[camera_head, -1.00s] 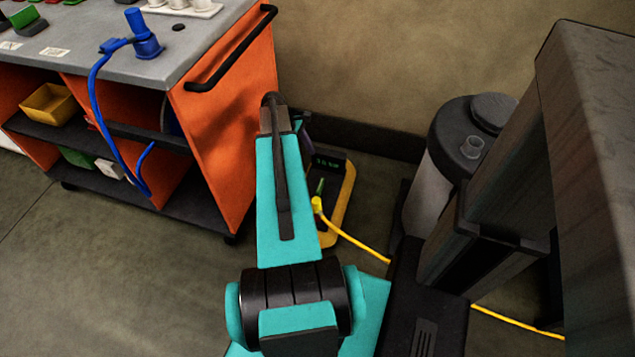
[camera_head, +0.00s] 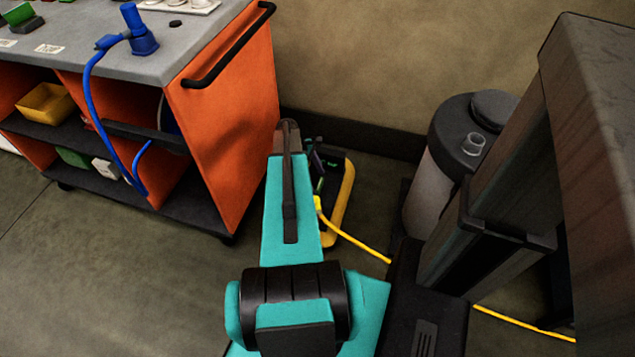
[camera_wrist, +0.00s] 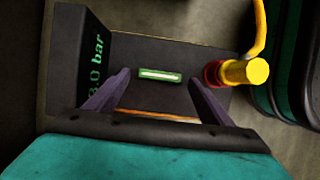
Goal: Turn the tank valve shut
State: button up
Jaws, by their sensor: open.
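In the wrist view the tank valve's handle (camera_wrist: 160,75) appears as a short green bar with a pale strip, lying crosswise on the dark tank unit (camera_wrist: 150,55). My gripper (camera_wrist: 158,77) is open, with one dark purple finger on either side of the bar and gaps between. I cannot tell how far above the bar the fingertips are. A green readout (camera_wrist: 97,60) ends in "bar"; its first digit is unclear. In the head view the unit's yellow frame (camera_head: 345,205) shows beside my arm, and my gripper (camera_head: 317,160) is small and partly hidden there.
A yellow plug (camera_wrist: 245,72) sits at a red fitting right of the handle, its yellow hose (camera_head: 360,247) running along the floor. An orange cart (camera_head: 225,140) stands left, and a grey lidded drum (camera_head: 425,190) stands right. The wall is close behind.

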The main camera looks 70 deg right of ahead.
jog(key=shift+x, duration=1.25)
jog(key=c, duration=1)
jog(key=shift+w+d, duration=0.1)
jog(key=shift+d, duration=0.2)
jog(key=shift+c, duration=0.2)
jog(key=shift+a, duration=0.15)
